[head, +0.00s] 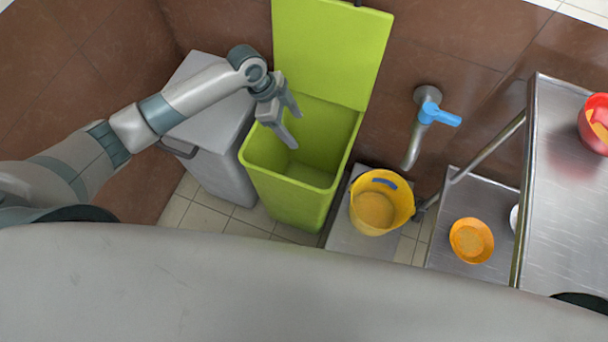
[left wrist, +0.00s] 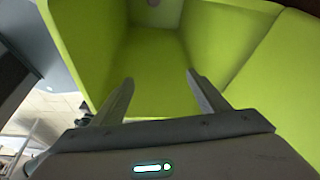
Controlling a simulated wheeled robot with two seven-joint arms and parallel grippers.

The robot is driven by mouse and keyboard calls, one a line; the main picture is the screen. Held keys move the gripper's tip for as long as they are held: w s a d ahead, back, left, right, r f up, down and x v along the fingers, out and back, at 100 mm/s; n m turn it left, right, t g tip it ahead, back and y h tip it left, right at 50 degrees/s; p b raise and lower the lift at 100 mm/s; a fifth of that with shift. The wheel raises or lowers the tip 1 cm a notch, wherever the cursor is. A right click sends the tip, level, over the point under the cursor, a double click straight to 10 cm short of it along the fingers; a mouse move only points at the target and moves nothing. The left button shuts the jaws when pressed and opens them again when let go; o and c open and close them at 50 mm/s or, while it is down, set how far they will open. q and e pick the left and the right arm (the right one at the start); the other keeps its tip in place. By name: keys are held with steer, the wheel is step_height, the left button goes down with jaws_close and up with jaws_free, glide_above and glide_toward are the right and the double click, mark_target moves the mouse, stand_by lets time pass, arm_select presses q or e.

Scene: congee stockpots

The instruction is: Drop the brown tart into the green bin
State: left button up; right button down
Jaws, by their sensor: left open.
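The green bin (head: 290,198) stands against the brown wall with its lid (head: 330,50) raised. My left gripper (head: 294,131) is over the bin's mouth with its fingers apart, and nothing shows between them. In the left wrist view, the open fingers (left wrist: 160,77) point into the green bin (left wrist: 70,40). A small greyish spot shows at the top edge of that view, too cut off to identify. I cannot make out a brown tart in either view. My right gripper is not in view.
A grey lidded bin (head: 222,165) stands left of the green bin. A yellow bucket (head: 398,213) sits under a blue-handled tap (head: 436,113) to the right. A steel cart (head: 570,220) at the right holds a red bowl (head: 592,130); an orange bowl (head: 472,241) is lower down.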

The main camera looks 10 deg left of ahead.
arm_select(q)
steer(key=shift+r, duration=0.1)
steer(key=v, duration=1.7)
steer(key=shift+w+a, duration=0.1)
stand_by(0.3)
steer(key=shift+a, duration=0.1)
